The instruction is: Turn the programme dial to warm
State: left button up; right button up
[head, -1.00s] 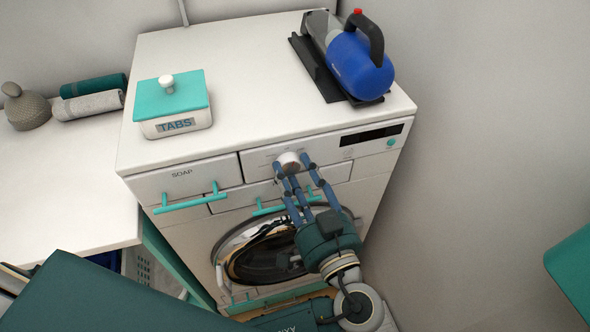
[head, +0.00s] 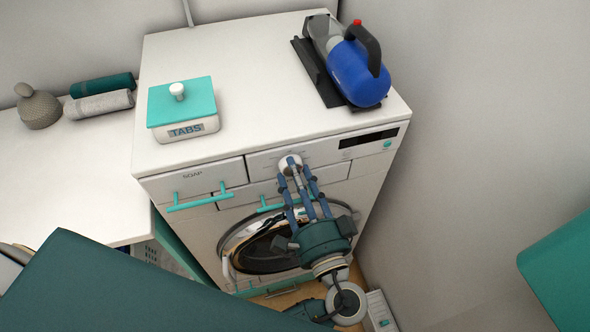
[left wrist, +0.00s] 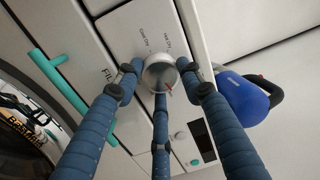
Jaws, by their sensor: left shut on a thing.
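The programme dial (head: 289,161) is a round silver-white knob on the washing machine's front panel. In the left wrist view the dial (left wrist: 158,74) sits between my blue fingers, with a small red mark at its lower right. Small printed labels (left wrist: 147,38) stand above it, too small to read surely. My left gripper (head: 298,174) is shut on the dial, its fingers around the knob. The fingers hide part of the dial's rim. My right gripper is not in view.
The washing machine (head: 240,80) carries a blue hand vacuum (head: 358,72) and a TABS box (head: 182,108). Teal handles (head: 200,199) stick out below the panel. A wall (head: 470,120) stands close on the right.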

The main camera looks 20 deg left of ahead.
pick_arm(q)
jog(key=shift+w+d+r+m+t+p, duration=0.15)
jog(key=shift+m+p, duration=0.35)
jog(key=shift+m, duration=0.45)
jog(key=shift+s+d+r+m+t+p, duration=0.15)
jog(key=shift+m+p, duration=0.3)
jog(key=shift+m, duration=0.5)
jog(key=shift+w+a+f, duration=0.1)
jog(key=o, duration=1.2)
jog(key=shift+f+m, duration=0.1)
jog(key=shift+m, duration=0.2)
jog(key=shift+c, duration=0.2)
jog(key=v, duration=1.2)
